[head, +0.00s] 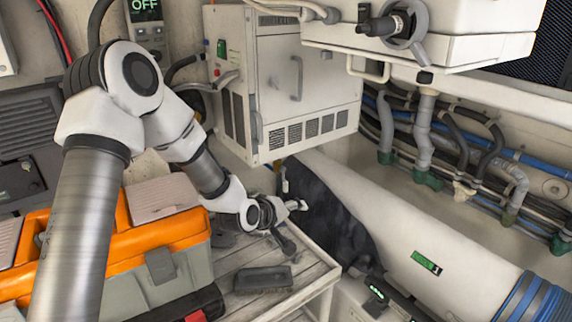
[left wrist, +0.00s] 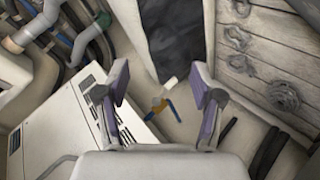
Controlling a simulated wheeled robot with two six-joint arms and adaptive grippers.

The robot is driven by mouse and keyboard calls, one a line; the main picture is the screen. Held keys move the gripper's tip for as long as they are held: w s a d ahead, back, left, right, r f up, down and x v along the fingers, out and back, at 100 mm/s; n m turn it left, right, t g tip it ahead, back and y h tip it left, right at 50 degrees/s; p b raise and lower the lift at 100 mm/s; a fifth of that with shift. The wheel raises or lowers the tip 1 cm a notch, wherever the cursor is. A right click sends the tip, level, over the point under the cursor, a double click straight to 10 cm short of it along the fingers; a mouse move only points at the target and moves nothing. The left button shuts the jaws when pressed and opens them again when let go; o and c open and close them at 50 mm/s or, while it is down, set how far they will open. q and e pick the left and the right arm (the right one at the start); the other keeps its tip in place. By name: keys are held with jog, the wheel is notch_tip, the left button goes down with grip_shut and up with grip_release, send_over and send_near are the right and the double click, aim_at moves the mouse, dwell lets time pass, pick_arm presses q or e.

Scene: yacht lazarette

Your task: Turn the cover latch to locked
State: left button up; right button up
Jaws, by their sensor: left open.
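A small fitting with orange and blue parts (left wrist: 158,106) shows between my fingers in the left wrist view, with a pale tip beside it. It looks like the cover latch, but I cannot tell its position. The fingers also show in the left wrist view (left wrist: 160,84), apart from the fitting. My right gripper is out of view.
The white vented cabinet (head: 325,90) stands behind the gripper. An orange and grey toolbox (head: 170,236) and a dark brush (head: 262,279) are on the slatted bench (head: 300,268). A large white cylinder (head: 400,225) lies at right. Pipes and cables run along the wall.

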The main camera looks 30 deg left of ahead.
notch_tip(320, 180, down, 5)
jog(key=b, duration=0.5)
pick_arm(q)
jog(key=m+g+y, duration=0.4)
jog(key=m+y, duration=0.5)
jog(key=y, duration=0.9)
send_near(277, 85)
jog(key=a, duration=0.1)
jog(key=p+x, duration=0.2)
jog(key=x, duration=0.2)
jog(key=p+x, duration=0.2)
jog(key=x, duration=0.2)
jog(key=shift+w+r+p, duration=0.15)
jog(key=shift+w+p, duration=0.15)
jog(key=shift+p, duration=0.1)
jog(key=shift+a, duration=0.2)
jog(key=shift+d, duration=0.1)
jog(key=shift+c, duration=1)
jog(key=c, duration=0.9)
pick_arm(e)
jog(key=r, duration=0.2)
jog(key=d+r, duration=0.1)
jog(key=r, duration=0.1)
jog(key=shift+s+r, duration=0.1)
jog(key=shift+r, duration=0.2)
